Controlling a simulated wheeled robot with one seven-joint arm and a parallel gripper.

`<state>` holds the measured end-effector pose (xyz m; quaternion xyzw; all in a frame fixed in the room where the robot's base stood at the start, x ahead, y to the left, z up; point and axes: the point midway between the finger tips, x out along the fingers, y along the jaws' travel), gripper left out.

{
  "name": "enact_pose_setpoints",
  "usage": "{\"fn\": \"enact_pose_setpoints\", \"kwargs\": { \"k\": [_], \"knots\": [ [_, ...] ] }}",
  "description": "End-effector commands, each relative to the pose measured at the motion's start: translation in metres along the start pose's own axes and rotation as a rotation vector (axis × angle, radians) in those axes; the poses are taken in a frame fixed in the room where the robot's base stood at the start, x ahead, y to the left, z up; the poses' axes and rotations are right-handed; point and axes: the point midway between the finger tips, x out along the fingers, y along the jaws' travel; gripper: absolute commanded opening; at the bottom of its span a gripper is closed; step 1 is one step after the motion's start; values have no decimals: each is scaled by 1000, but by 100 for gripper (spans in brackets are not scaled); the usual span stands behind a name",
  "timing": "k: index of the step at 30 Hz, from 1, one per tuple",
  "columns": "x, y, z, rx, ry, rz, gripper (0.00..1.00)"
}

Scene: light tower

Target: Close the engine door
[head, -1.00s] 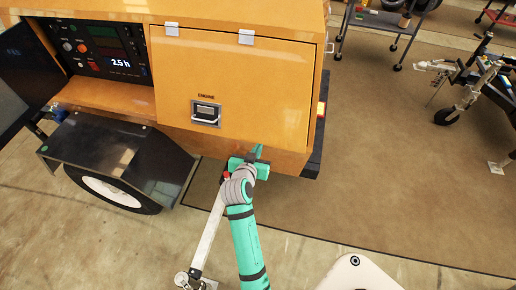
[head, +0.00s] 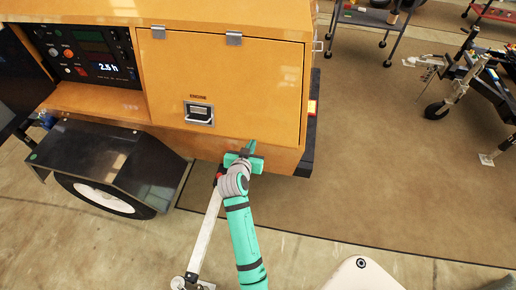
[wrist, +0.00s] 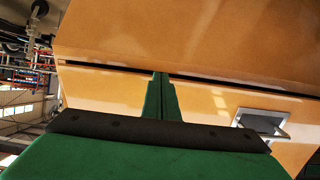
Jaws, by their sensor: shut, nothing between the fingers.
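The engine door (head: 225,85) is the orange panel on the tower's side, with two hinges along its top edge and a latch handle (head: 199,113) near its bottom. It hangs down over its opening and looks closed or nearly so. In the wrist view a narrow dark gap runs along an edge of the door (wrist: 205,98), with the latch handle (wrist: 262,124) at the right. My gripper (head: 251,146) is at the door's lower edge, right of the latch. Its fingers are shut together and empty, also in the wrist view (wrist: 158,95). Whether they touch the door I cannot tell.
A control panel (head: 85,50) reading 2.5 h is left of the door. A black fender (head: 110,150) over a wheel stands below it, left of my arm. The mat floor (head: 385,150) at right is mostly clear.

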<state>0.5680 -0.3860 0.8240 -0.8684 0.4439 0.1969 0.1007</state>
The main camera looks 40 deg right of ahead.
Motion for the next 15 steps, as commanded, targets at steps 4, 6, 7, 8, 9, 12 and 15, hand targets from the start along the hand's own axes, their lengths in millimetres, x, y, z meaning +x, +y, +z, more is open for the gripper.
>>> {"fn": "enact_pose_setpoints", "kwargs": {
  "k": [4,6,7,8,9,12,15],
  "knots": [
    [1,-4,1,-2,0,-5,0],
    [1,-3,1,-2,0,-5,0],
    [1,-3,0,-2,0,-5,0],
    [1,-3,0,-2,0,-5,0],
    [1,-3,0,-2,1,-5,0],
    [0,-4,0,-3,1,-6,0],
    [-7,-5,0,-3,2,-6,0]
  ]
}}
